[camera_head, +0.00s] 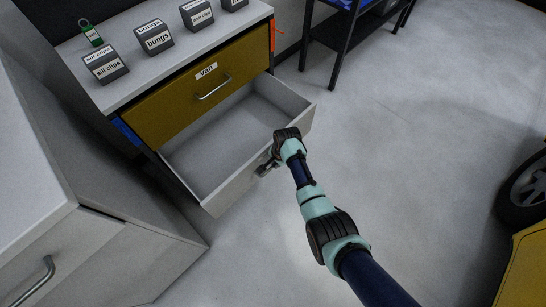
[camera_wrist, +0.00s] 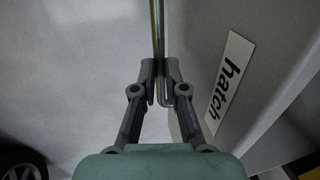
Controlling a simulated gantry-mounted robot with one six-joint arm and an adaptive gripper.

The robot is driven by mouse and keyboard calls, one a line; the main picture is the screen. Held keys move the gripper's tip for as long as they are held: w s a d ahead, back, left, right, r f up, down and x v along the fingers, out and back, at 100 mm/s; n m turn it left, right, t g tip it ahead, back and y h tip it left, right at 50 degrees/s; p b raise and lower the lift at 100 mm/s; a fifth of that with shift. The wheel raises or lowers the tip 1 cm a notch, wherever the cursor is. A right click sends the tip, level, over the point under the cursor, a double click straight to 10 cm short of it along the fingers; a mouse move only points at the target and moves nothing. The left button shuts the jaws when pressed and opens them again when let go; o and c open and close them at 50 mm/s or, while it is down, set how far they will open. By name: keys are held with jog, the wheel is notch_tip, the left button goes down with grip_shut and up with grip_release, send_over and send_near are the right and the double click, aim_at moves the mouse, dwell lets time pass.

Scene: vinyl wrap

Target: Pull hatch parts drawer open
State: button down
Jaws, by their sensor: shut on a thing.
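The hatch parts drawer (camera_head: 215,143) is the white lower drawer of the cabinet. It stands pulled out and its inside looks empty in the head view. Its front shows in the wrist view with a white label reading "hatch" (camera_wrist: 230,83). My gripper (camera_head: 266,167) is at the outer face of the drawer front. In the wrist view my gripper (camera_wrist: 160,82) is shut on the metal bar handle (camera_wrist: 157,30) of the drawer. Part of the handle is hidden by the fingers.
Above is a closed mustard drawer labelled "van" (camera_head: 206,71). Labelled boxes, one reading "bungs" (camera_head: 154,37), stand on the cabinet top. A white cabinet (camera_head: 60,245) is close at the left. A yellow vehicle (camera_head: 525,265) is at the right. The floor (camera_head: 420,130) between is clear.

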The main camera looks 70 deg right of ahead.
jog(key=c, duration=1.2)
grip_release()
jog(key=shift+f, duration=0.1)
jog(key=shift+r, duration=0.3)
notch_tip(320, 180, up, 11)
jog(key=s+a, duration=0.1)
jog(key=s, duration=0.1)
jog(key=shift+r, duration=0.15)
